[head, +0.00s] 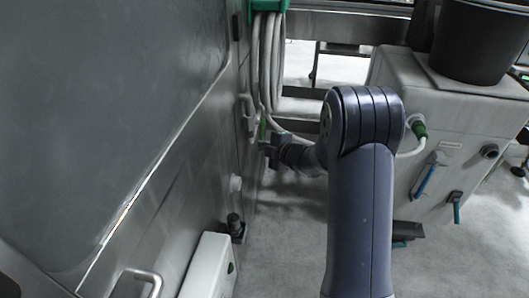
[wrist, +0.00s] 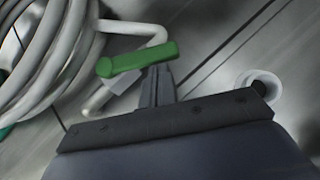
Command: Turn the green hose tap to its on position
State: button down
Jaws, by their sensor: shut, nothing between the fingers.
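The green hose tap (wrist: 137,58) shows in the wrist view as a bar-shaped handle, lying nearly level in the picture with its right end a little higher. It sits by a bent white pipe (wrist: 142,28). In the head view the tap (head: 262,130) is a small green strip on the wall, partly hidden by my gripper. My gripper (wrist: 158,72) is shut and empty. Its fingertips are close to the handle, just below its right half in the wrist view. I cannot tell whether they touch it. In the head view my gripper (head: 266,145) is beside the wall.
A coiled white hose (head: 268,55) hangs above the tap from a green holder (head: 268,5). A round white fitting (wrist: 262,82) is right of my gripper in the wrist view. A white cabinet (head: 450,120) with a black bucket (head: 478,42) stands at right. Grey floor lies between.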

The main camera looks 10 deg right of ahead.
jog(key=b, duration=0.3)
jog(key=w+f+n+t+b, duration=0.1)
jog(key=b, duration=0.2)
jog(key=f+t+b, duration=0.1)
jog(key=b, duration=0.3)
jog(key=shift+w+d+f+n, duration=0.25)
jog(key=shift+w+n, duration=0.1)
jog(key=shift+n, duration=0.05)
jog(key=shift+w+d+f+b, duration=0.2)
jog(key=shift+w+f+b, duration=0.1)
jog(key=shift+w+b, duration=0.2)
